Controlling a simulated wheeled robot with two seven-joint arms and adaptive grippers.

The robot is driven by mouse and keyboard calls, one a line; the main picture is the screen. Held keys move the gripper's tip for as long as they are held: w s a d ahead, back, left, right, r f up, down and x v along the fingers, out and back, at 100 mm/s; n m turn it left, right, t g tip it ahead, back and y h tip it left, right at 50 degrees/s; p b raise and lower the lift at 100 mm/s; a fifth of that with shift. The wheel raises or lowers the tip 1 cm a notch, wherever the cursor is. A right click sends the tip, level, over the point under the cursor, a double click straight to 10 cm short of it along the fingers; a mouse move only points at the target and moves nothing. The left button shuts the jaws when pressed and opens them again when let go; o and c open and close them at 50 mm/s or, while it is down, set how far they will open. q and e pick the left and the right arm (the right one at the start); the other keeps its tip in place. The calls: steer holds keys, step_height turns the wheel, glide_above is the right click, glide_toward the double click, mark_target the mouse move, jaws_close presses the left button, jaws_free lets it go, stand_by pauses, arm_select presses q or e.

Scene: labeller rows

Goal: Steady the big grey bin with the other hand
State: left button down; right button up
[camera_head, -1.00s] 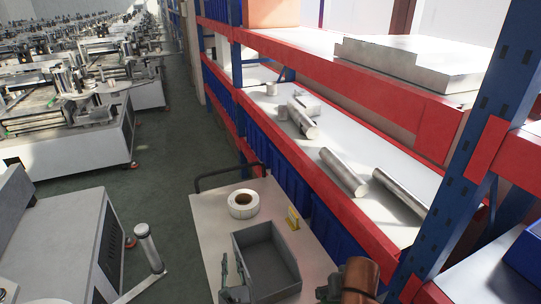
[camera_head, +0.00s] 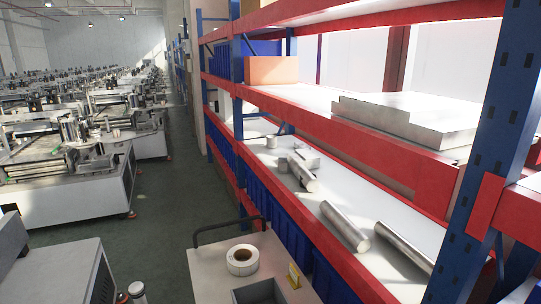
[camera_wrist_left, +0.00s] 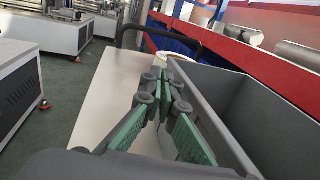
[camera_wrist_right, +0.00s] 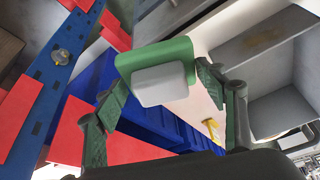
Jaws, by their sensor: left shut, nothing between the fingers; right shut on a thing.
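The big grey bin (camera_head: 258,292) shows only its far end at the bottom edge of the head view. In the left wrist view the bin (camera_wrist_left: 275,95) fills the right side, open at the top. My left gripper (camera_wrist_left: 168,88) is shut and empty, close along the bin's left wall; whether it touches is unclear. My right gripper (camera_wrist_right: 163,90) is shut on a rounded green block with a pale grey face (camera_wrist_right: 160,84). Grey walls at the right of the right wrist view appear to be the bin (camera_wrist_right: 270,45). Neither gripper shows in the head view.
The bin stands on a pale cart top (camera_head: 212,266) with a dark handle. A white label roll (camera_head: 242,260) and a yellow piece (camera_head: 294,275) are beside it. A red-and-blue rack (camera_head: 345,255) with metal cylinders stands close at right. Machines line the left; the aisle is clear.

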arm_select(q)
steer(key=c, duration=2.7)
jaws_free()
steer(key=o, duration=0.5)
steer(key=shift+c, duration=0.2)
arm_select(e)
steer(key=shift+s, duration=0.15)
arm_select(q)
steer(key=s+d, duration=0.2)
steer(key=s, duration=1)
steer(key=shift+o, duration=0.2)
steer(key=shift+w+d, duration=0.1)
steer(key=w+a+p, duration=0.2)
steer(key=w+p, duration=0.7)
steer(key=w, duration=0.2)
steer(key=shift+w+r+p, duration=0.2)
steer(key=shift+w+p, duration=0.05)
steer(key=shift+p, duration=0.15)
arm_select(e)
step_height(320, 180, up, 11)
steer(key=shift+s+r, duration=0.15)
